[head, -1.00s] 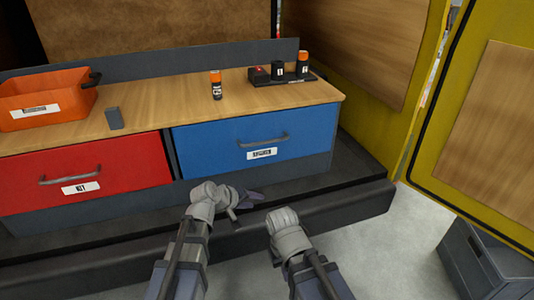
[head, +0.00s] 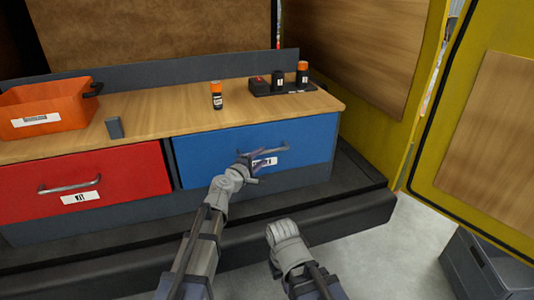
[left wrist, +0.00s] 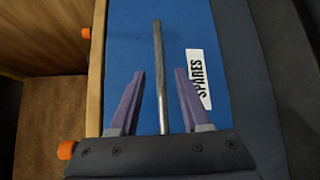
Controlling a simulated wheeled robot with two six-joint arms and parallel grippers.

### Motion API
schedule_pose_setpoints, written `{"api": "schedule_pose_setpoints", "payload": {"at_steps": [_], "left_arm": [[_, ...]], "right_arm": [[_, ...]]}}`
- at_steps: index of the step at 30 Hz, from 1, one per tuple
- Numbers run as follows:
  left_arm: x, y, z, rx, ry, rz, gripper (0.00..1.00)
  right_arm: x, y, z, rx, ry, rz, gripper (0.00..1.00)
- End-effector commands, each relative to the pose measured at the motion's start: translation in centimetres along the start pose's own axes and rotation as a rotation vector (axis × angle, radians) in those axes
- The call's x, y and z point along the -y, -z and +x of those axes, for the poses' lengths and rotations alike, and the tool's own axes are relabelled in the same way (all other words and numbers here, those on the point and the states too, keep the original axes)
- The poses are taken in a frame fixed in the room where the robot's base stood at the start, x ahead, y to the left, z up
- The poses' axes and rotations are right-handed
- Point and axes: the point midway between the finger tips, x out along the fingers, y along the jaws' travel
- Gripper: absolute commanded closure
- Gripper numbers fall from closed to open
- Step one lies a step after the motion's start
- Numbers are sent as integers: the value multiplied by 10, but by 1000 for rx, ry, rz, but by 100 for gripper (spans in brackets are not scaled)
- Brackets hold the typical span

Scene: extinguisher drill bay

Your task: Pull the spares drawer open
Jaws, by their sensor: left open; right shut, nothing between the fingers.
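The blue spares drawer (head: 215,147) is shut in the counter front, right of a red drawer. Its grey bar handle (head: 278,149) also shows in the left wrist view (left wrist: 159,50), beside the white SPARES label (left wrist: 199,78). My left gripper (head: 254,167) is open in front of the drawer, near the handle's left part. In the left wrist view its two fingers (left wrist: 159,80) lie on either side of the handle bar, with gaps to both. My right gripper (head: 287,240) is shut and empty, low in front of the dark ledge; its fingertips are hard to see.
The red drawer (head: 120,172) is shut at left. On the wooden counter (head: 165,117) stand an orange bin (head: 45,118), a small grey block (head: 115,128), an orange-capped canister (head: 216,97) and a dark tray of items (head: 285,91). A yellow door (head: 425,190) stands at right.

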Motion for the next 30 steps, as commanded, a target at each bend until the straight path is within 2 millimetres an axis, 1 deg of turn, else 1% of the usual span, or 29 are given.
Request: {"api": "schedule_pose_setpoints", "payload": {"at_steps": [1,3,6,9,12,19,30], "left_arm": [[1,1,12,2,0,0,53],[1,1,23,2,0,0,53],[1,1,39,1,0,1,53],[0,1,49,1,1,1,53],[0,0,54,1,1,1,53],[0,0,53,0,1,1,54],[0,0,53,0,1,1,96]], "right_arm": [[0,0,2,0,0,0,100],[0,0,4,0,0,0,100],[1,0,6,0,0,0,100],[1,0,7,0,0,0,100],[1,0,8,0,0,0,100],[1,0,7,0,0,0,100],[1,0,7,0,0,0,100]]}}
